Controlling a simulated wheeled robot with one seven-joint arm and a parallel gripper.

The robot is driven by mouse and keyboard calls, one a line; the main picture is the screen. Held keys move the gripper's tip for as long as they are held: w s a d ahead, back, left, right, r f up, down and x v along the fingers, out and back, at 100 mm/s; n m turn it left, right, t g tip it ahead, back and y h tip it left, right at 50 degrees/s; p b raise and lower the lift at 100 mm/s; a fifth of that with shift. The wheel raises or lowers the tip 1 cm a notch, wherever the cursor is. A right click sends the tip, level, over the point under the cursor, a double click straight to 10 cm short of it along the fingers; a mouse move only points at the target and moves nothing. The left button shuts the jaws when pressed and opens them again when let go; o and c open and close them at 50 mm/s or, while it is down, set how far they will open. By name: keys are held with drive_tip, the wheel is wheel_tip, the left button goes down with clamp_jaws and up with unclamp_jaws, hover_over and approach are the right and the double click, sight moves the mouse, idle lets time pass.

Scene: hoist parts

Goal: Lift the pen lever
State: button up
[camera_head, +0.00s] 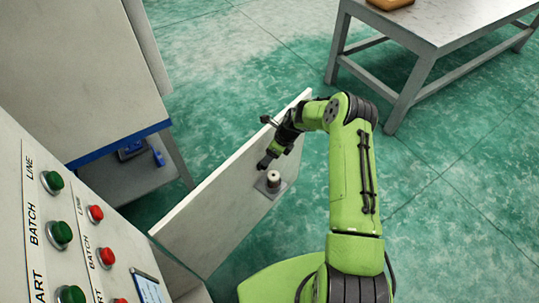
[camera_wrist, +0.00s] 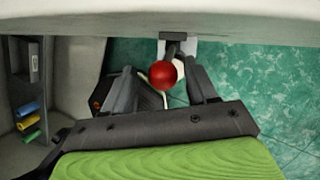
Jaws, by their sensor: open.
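The lever shows in the wrist view as a red ball knob (camera_wrist: 163,75) on a short dark arm. It comes off a grey mounting plate (camera_wrist: 191,46) on the pale panel. A pale round part sits just behind the knob. My gripper (camera_wrist: 160,72) is open, with one finger on each side of the red knob and visible room on both sides. In the head view, my gripper (camera_head: 265,141) is at the upright panel, above and left of a grey base plate with a cream round post (camera_head: 273,178). The red knob is not visible there.
The pale panel (camera_head: 205,215) stands upright beside my arm. A console with green and red buttons (camera_head: 62,233) is at the lower left. A grey cabinet (camera_head: 85,75) is behind it. A metal table (camera_head: 445,25) stands at the top right. The green floor at right is clear.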

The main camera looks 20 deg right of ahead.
drive_tip(key=p+v, duration=0.1)
drive_tip(key=v, duration=1.4)
drive_tip(key=shift+c, duration=0.3)
